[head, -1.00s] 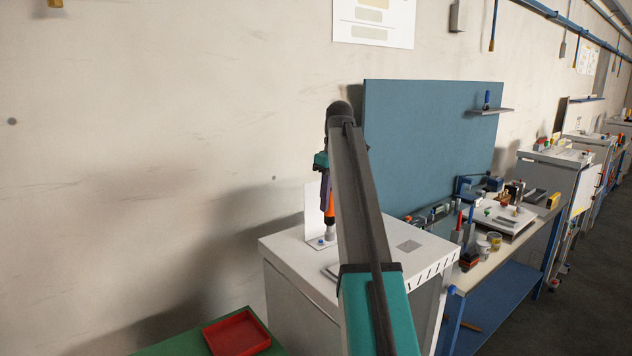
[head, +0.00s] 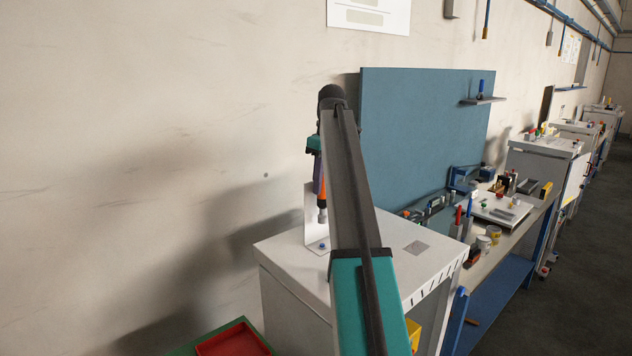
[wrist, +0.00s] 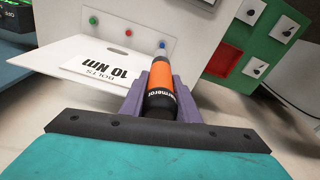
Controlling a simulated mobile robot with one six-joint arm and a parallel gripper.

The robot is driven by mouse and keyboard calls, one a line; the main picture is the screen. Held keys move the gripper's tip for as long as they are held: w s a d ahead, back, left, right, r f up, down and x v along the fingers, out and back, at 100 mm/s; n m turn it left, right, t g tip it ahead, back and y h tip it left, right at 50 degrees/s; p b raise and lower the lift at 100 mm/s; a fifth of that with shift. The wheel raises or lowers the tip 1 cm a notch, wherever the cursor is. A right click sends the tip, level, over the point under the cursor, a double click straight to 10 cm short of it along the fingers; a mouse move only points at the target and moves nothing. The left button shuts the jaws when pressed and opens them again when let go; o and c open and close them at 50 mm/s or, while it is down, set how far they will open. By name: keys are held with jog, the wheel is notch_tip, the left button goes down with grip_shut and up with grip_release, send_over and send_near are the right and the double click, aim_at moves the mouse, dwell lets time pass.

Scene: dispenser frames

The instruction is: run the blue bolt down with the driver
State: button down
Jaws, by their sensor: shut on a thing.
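My gripper (head: 319,178) is shut on the driver (head: 323,192), which has an orange and black body and a grey nose pointing down. In the wrist view its purple jaws (wrist: 158,92) close on both sides of the driver (wrist: 160,76). The blue bolt (head: 321,246) sits on the foot of a white upright plate (head: 310,218) on a cabinet. In the head view the nose hangs above the bolt, with a visible gap. In the wrist view the blue bolt (wrist: 162,44) shows just past the nose, in line with it. The red bolt (wrist: 129,32) and green bolt (wrist: 93,19) lie left of it.
The plate's label (wrist: 103,73) reads "BOLTS 10 Nm". The white cabinet (head: 285,262) carries the plate. A red tray (head: 232,346) lies at the lower left. A cluttered workbench (head: 505,240) and blue panel (head: 425,140) stand to the right.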

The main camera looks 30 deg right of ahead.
aim_at(323, 204)
jog(key=shift+s+r, duration=0.1)
dwell(0.3)
jog(key=shift+a+f, duration=0.1)
jog(key=shift+f, duration=0.25)
jog(key=shift+f+b, duration=0.85)
jog(key=shift+f, duration=2.5)
jog(key=shift+p, duration=0.55)
jog(key=shift+s+f, duration=0.1)
jog(key=shift+f, duration=0.85)
dwell(2.4)
